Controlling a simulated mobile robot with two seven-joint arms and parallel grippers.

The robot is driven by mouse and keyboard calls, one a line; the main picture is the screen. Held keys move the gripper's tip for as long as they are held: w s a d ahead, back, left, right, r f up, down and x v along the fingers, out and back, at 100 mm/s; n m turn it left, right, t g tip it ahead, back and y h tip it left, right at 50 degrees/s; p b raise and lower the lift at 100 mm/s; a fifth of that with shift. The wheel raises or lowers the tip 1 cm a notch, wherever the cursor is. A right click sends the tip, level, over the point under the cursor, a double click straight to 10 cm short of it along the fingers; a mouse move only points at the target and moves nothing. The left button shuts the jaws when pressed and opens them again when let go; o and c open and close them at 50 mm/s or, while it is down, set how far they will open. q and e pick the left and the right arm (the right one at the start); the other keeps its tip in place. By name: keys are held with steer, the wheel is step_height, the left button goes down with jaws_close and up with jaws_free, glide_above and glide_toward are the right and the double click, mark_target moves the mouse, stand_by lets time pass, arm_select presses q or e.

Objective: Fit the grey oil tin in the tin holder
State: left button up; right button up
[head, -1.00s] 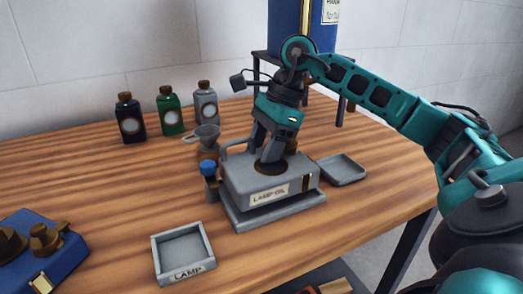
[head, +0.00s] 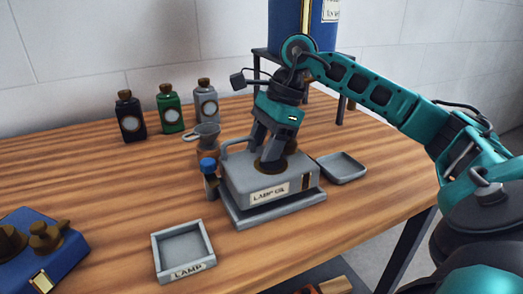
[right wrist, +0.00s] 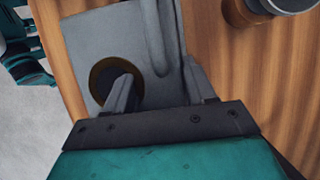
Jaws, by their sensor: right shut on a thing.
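The grey oil tin (head: 240,180), labelled LAMP OIL, is a flat-topped can with a side handle and a brass ring on top. It sits upright in or just over a low grey tray-like holder (head: 238,218); I cannot tell if it rests on the bottom. My right gripper (head: 268,158) is on top of the tin and shut on it. In the right wrist view, the fingers (right wrist: 160,92) straddle the tin's handle (right wrist: 156,40), one finger in front of the brass ring. My left gripper is not in view.
A small tray labelled LAMP (head: 208,244) stands in front; another grey tray (head: 342,167) is at right. A blue-capped bottle (head: 209,180) and a funnel (head: 206,133) are close to the tin's left. Three bottles (head: 170,112) stand behind. A blue box (head: 40,250) is front left.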

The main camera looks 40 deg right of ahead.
stand_by(0.5)
steer(key=shift+f, duration=0.3)
steer(key=shift+f+b, duration=0.55)
steer(key=shift+b, duration=0.1)
steer(key=shift+f, duration=0.1)
stand_by(0.9)
steer(key=o, duration=1.4)
steer(key=p+v, duration=0.3)
steer(key=v, duration=0.8)
steer(key=shift+r, duration=0.4)
steer(key=shift+s+d+r+p, duration=0.1)
steer(key=shift+d+r+p, duration=0.2)
steer(key=shift+r, duration=0.25)
